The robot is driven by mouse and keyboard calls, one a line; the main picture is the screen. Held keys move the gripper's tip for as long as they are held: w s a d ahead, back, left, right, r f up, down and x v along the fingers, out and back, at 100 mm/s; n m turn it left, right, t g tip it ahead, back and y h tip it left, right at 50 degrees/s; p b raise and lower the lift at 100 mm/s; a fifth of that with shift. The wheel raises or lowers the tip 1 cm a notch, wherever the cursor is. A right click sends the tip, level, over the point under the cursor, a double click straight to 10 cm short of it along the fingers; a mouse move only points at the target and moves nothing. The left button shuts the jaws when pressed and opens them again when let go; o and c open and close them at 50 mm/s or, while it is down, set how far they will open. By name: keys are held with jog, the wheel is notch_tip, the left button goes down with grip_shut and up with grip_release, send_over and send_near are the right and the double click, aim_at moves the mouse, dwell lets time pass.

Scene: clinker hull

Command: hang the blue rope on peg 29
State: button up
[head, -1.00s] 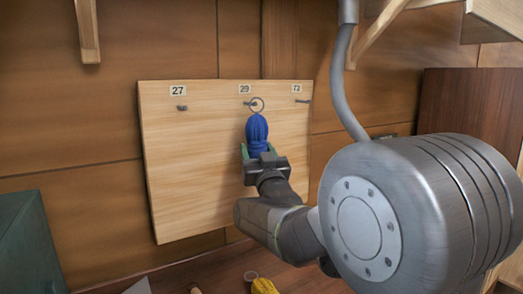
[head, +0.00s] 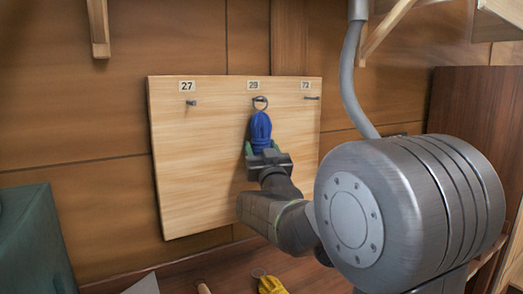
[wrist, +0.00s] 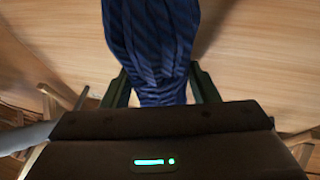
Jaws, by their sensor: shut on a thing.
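The blue rope (head: 261,128) is a coiled bundle with a ring (head: 260,103) at its top. My gripper (head: 263,150) is shut on the lower part of the bundle and holds it upright in front of the wooden board (head: 190,160). In the wrist view the rope (wrist: 150,50) stands between the two green fingers (wrist: 160,88). The ring is at peg 29 (head: 256,99), below the label 29 (head: 253,85). The peg tip appears within or against the ring's upper part; I cannot tell whether the ring is around it.
Peg 27 (head: 190,102) on the left and peg 72 (head: 312,98) on the right are empty. A yellow bundle (head: 271,285) lies below on the wooden surface. A dark green box (head: 35,240) stands at the lower left.

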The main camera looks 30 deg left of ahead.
jog(key=o, duration=1.2)
jog(key=b+v, duration=0.2)
jog(key=v, duration=1.1)
jog(key=shift+s+d+f, duration=0.2)
jog(key=shift+s, duration=0.05)
